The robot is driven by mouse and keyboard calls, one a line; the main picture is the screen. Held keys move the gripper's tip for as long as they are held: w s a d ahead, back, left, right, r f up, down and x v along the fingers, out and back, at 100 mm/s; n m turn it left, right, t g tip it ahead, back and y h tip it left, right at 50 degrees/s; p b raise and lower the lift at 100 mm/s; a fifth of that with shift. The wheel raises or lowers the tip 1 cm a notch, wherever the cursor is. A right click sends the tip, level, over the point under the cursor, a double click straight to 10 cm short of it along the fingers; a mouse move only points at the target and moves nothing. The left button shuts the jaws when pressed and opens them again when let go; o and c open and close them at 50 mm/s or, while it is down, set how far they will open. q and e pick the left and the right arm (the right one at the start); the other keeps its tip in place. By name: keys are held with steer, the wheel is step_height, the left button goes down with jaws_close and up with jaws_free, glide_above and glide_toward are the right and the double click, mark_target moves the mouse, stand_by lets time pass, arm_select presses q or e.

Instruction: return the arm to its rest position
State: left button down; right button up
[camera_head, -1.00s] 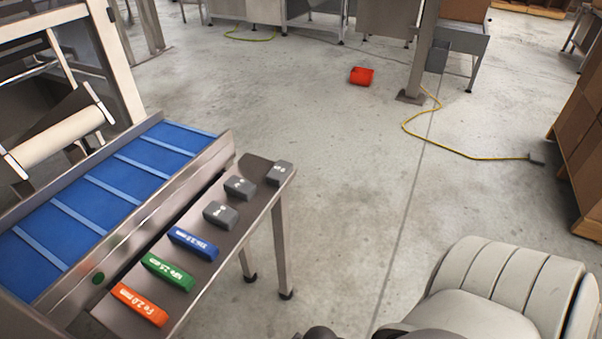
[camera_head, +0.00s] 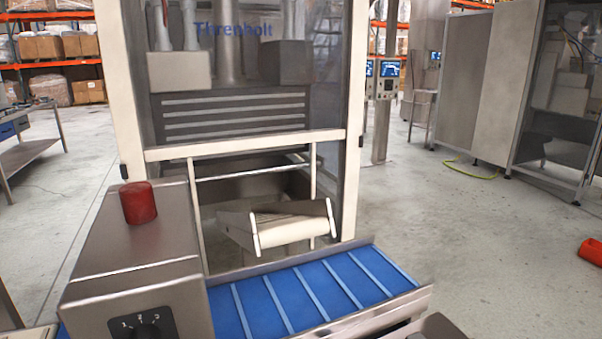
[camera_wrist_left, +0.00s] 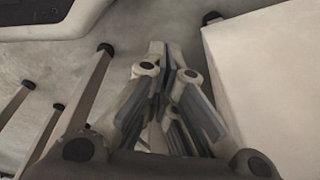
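My left gripper (camera_wrist_left: 165,60) shows in the left wrist view, its two fingers angled inward and meeting at the tips. I see nothing held between them. It points over grey floor, between metal legs on the left and a pale flat surface (camera_wrist_left: 270,75) on the right. Neither gripper shows in the head view, and my right gripper is out of sight.
A blue belt conveyor (camera_head: 290,300) runs along the front. A metal control box (camera_head: 140,265) with a red button (camera_head: 138,203) stands at left. A framed machine (camera_head: 240,152) rises behind. Open floor lies right, with a red object (camera_head: 591,251) at the edge.

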arm_select(q)
steer(key=s+a+g+p, duration=0.1)
steer(key=s+a+p, duration=0.1)
steer(key=s+p, duration=0.7)
steer(key=s, duration=0.5)
steer(key=shift+s+a+f, duration=0.15)
steer(key=shift+a+f, duration=0.05)
steer(key=shift+a, duration=0.15)
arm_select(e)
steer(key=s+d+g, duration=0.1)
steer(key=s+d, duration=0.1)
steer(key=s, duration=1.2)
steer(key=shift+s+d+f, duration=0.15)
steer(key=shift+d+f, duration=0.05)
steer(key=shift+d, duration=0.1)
